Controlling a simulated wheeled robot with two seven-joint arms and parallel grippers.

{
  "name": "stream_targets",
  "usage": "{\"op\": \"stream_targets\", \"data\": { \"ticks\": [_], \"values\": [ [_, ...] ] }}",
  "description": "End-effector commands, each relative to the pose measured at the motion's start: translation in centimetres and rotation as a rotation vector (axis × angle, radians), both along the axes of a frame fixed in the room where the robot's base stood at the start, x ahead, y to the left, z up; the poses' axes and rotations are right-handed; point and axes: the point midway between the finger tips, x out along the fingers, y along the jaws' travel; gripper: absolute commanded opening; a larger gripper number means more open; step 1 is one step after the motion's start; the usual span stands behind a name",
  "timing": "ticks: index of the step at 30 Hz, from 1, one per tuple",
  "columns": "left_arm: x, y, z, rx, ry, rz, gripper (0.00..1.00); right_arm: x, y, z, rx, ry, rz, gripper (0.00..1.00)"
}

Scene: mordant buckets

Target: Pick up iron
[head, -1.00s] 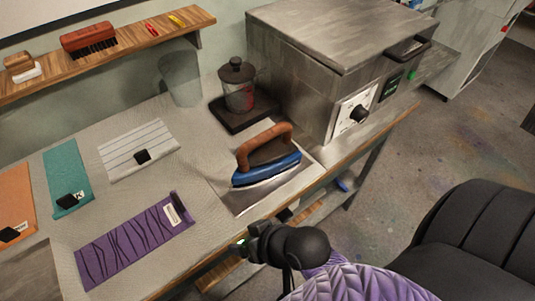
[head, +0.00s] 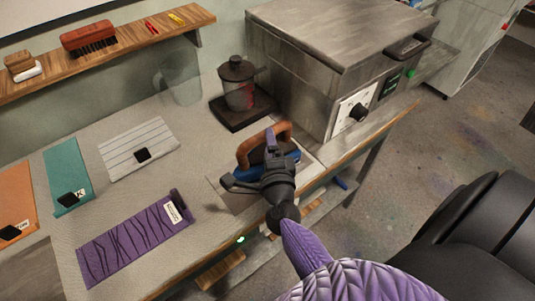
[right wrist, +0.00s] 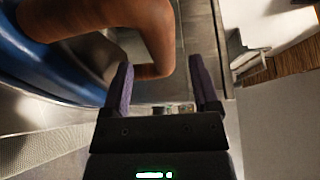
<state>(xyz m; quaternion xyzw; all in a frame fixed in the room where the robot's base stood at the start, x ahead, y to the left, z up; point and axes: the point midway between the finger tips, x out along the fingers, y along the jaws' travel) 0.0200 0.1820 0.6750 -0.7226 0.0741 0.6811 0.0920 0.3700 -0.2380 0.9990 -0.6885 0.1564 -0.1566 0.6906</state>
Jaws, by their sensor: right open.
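The iron (head: 246,153) has a brown handle and a blue body and stands on a pale plate near the table's front edge. My right gripper (head: 250,160) is open in front of the iron and hides much of its body. In the right wrist view the brown handle (right wrist: 152,35) curves down near the gap between the two purple fingertips of my right gripper (right wrist: 160,72). The blue body lies to the left there. I cannot tell whether the fingers touch the handle. My left gripper is not in view.
A metal box oven (head: 330,70) stands right of the iron. A lidded jar (head: 238,90) on a dark base is behind it. A clear beaker (head: 182,78) and several cloth swatches, including a purple one (head: 135,240), lie left. A black chair (head: 470,230) is at right.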

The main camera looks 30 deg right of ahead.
Motion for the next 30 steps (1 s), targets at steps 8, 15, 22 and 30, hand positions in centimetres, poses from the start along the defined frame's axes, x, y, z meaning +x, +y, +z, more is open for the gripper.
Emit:
{"op": "stream_targets", "data": {
  "ticks": [8, 15, 22, 30],
  "values": [
    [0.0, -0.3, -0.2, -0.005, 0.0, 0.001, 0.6, 3.3, -1.5, 0.3, -0.003, 0.0, 0.002, 0.78],
    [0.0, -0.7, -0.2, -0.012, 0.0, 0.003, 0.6, 3.2, -1.4, 0.3, -0.003, 0.0, 0.002, 0.59],
    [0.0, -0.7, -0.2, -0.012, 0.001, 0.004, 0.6, 3.2, -1.4, 0.3, -0.003, 0.0, 0.002, 0.1],
    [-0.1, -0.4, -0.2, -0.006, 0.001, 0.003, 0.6, 3.2, -1.4, 0.3, -0.003, 0.001, 0.003, 0.0]
  ]
}}
